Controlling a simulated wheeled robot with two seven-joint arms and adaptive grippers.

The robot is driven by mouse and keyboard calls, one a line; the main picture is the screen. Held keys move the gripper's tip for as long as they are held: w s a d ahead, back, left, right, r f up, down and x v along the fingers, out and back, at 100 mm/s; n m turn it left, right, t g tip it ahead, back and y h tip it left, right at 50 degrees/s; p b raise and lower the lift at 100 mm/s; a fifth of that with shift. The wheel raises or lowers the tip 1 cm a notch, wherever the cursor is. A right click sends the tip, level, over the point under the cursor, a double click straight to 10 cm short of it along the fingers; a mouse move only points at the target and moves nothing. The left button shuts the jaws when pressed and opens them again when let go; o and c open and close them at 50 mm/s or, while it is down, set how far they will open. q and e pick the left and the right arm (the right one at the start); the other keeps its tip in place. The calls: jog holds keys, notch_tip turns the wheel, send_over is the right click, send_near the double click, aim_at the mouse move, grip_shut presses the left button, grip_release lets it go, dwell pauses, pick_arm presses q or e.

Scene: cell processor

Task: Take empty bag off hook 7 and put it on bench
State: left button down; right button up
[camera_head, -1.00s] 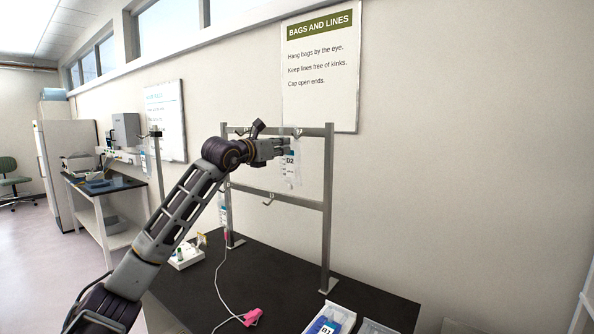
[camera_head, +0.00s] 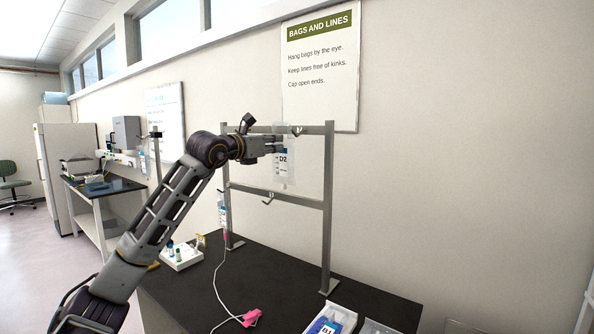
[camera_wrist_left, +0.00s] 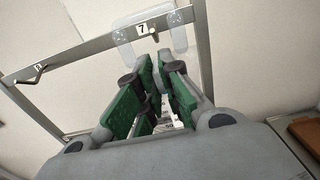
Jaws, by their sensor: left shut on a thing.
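My left gripper (camera_head: 278,146) is shut on a clear bag labelled D2 (camera_head: 284,168), in front of the metal rack's upper bar. The bag hangs upright, and no liquid is plain in it. In the left wrist view the green-padded fingers (camera_wrist_left: 152,100) point towards the bar, and the bag's clear top (camera_wrist_left: 180,30) shows beyond them. In the head view that hook (camera_head: 297,131) shows just right of the bag top. The dark bench (camera_head: 270,270) is below. My right gripper is out of view.
The rack's right post (camera_head: 328,210) and lower bar (camera_head: 300,200) stand close to the bag. A bag with a pink-ended line (camera_head: 223,215) hangs at the left. A white block with vials (camera_head: 182,256) and trays with bag B1 (camera_head: 325,326) occupy the bench; its middle right is clear.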

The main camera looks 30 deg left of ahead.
pick_arm(q)
jog(key=shift+s+a+b, duration=0.1)
jog(key=shift+s+b, duration=0.65)
jog(key=shift+s, duration=0.4)
